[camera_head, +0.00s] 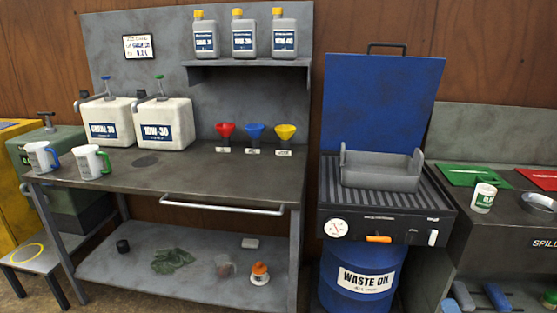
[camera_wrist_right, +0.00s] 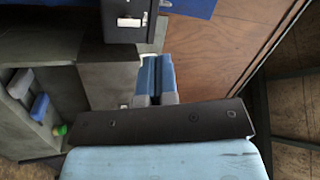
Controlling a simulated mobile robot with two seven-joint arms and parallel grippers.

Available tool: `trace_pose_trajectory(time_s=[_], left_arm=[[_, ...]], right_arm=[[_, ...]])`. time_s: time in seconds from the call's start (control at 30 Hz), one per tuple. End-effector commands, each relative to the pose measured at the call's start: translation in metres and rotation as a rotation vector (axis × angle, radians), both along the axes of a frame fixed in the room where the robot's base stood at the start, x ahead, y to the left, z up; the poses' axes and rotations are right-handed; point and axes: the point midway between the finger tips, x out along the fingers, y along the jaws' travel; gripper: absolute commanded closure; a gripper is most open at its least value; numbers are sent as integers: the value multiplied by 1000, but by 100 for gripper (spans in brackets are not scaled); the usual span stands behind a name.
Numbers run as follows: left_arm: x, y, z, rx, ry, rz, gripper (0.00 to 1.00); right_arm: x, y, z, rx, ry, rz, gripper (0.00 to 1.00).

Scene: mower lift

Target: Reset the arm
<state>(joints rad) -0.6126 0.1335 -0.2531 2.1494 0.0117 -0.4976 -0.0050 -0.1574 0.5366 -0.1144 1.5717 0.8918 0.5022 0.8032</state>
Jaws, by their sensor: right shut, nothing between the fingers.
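My right gripper (camera_wrist_right: 157,62) shows in the right wrist view, with its two blue-grey fingers side by side and closed. Nothing shows between them. It is not visible in the head view, and neither arm appears there. My left gripper is not in either view. The task names no object. In the right wrist view, a dark bench unit (camera_wrist_right: 95,75) stands left of the fingers and a brown wooden panel (camera_wrist_right: 215,45) is to their right.
A grey workbench (camera_head: 200,180) holds two white jugs (camera_head: 168,122) and two measuring cups (camera_head: 88,162). A blue waste-oil drum (camera_head: 355,280) stands under a drain station with an open blue lid (camera_head: 375,100). A spill bench (camera_head: 500,235) is at right, and a low stool (camera_head: 30,255) at left.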

Motion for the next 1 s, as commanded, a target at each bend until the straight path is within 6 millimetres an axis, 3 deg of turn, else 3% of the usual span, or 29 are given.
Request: trace_pose_trajectory(time_s=[0.1, 0.2, 0.37, 0.6, 0.7, 0.9, 1.0], left_arm=[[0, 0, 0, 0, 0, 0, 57], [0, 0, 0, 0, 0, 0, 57], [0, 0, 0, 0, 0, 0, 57], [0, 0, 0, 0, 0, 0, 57], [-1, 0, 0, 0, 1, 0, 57], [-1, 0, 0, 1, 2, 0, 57], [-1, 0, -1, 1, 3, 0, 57]], right_arm=[[1, -23, 15, -87, 7, 18, 100], [-18, 20, -5, -239, 106, 99, 100], [-53, 74, -29, -522, 238, 225, 100], [-130, 147, -62, -1038, 405, 431, 100], [-167, 169, -70, -1266, 456, 512, 100], [-233, 192, -70, -1686, 527, 637, 100], [-230, 209, -71, -1621, 537, 611, 100]])
